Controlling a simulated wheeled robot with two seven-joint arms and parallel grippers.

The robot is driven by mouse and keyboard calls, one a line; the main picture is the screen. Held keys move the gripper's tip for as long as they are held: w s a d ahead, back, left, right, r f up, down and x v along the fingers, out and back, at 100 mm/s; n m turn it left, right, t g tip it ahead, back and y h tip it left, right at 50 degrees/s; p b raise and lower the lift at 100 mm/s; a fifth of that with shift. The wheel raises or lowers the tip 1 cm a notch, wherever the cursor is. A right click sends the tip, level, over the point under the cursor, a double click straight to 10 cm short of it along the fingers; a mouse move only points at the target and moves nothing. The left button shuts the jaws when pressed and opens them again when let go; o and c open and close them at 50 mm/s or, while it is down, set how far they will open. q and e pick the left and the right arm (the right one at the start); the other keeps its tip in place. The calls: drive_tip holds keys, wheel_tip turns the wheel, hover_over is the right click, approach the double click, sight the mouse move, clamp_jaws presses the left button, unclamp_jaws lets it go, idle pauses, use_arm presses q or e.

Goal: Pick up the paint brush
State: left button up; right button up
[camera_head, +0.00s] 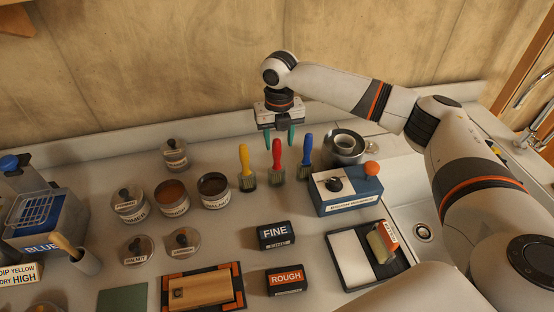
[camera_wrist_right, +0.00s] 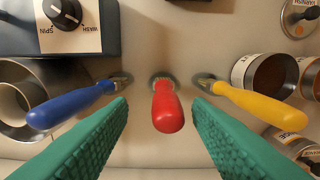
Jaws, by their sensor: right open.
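Three brushes stand upright in a row on the counter, handles up: a yellow-handled brush (camera_head: 245,165), a red-handled brush (camera_head: 277,158) and a blue-handled brush (camera_head: 305,152). My right gripper (camera_head: 280,138) is open above and just behind the red brush. In the right wrist view, the red handle (camera_wrist_right: 167,107) lies between the two green fingers (camera_wrist_right: 163,135), with nothing gripped. The blue handle (camera_wrist_right: 72,103) and yellow handle (camera_wrist_right: 255,102) are to its left and right there. My left gripper is out of view.
A blue box with a knob (camera_head: 346,192) and a metal can (camera_head: 345,148) stand right of the brushes. Labelled cans, including a dark one (camera_head: 214,188), stand to the left. FINE (camera_head: 274,235) and ROUGH (camera_head: 286,280) blocks lie in front. A sink is at the right.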

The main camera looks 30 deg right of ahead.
drive_tip(key=p, duration=0.2)
hover_over(277, 167)
drive_tip(key=f, duration=0.5)
drive_tip(key=shift+w+d, duration=0.2)
drive_tip(key=shift+w, duration=0.15)
drive_tip(key=shift+w+f, duration=0.1)
drive_tip(key=shift+f, duration=0.25)
drive_tip(key=shift+c, duration=0.5)
clamp_jaws()
